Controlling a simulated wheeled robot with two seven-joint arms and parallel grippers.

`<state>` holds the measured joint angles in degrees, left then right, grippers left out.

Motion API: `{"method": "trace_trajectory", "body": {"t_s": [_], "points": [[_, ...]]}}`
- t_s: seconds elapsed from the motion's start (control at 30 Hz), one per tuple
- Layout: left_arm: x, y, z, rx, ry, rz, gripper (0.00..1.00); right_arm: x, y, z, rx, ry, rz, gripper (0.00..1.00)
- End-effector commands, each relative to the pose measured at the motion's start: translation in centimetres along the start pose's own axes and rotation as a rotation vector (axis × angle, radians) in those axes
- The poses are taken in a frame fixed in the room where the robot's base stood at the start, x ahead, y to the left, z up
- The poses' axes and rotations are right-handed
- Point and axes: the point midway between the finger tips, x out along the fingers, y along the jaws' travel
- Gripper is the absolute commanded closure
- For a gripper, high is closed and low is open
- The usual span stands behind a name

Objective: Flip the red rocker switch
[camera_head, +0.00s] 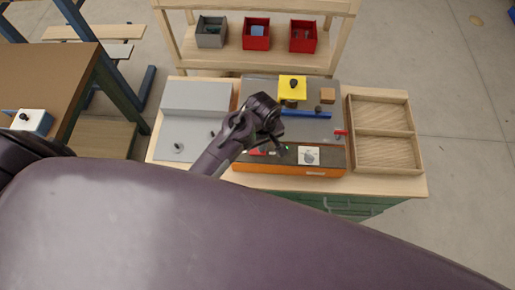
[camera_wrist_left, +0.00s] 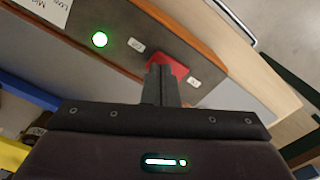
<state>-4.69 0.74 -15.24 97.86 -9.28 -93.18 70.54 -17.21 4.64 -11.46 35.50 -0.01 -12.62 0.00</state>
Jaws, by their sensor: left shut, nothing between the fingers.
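The red rocker switch (camera_wrist_left: 172,66) sits in the dark top of an orange-edged panel, between two small pale labels. It also shows as a small red patch in the head view (camera_head: 256,153), partly hidden by my left arm. My left gripper (camera_wrist_left: 161,68) is shut and empty, its fingertips overlapping the switch in the wrist view. I cannot tell whether they touch it. In the head view my left gripper (camera_head: 276,146) points down over the panel. A green lamp (camera_wrist_left: 99,39) is lit beside the switch. My right gripper is not in view.
A yellow block (camera_head: 292,84), a blue bar (camera_head: 306,114) and a red handle (camera_head: 341,132) are on the grey board behind the panel. An empty wooden tray (camera_head: 383,131) lies at right. Small bins (camera_head: 256,42) stand on the shelf behind.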

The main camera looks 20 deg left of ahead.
Motion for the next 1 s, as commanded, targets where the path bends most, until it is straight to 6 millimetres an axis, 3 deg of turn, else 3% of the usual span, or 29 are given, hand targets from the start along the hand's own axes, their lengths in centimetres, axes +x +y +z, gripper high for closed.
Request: {"method": "trace_trajectory", "body": {"t_s": [1.0], "points": [[1.4,-0.1,0.0,0.000,0.000,-0.001,1.00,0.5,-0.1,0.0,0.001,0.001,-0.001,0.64]]}}
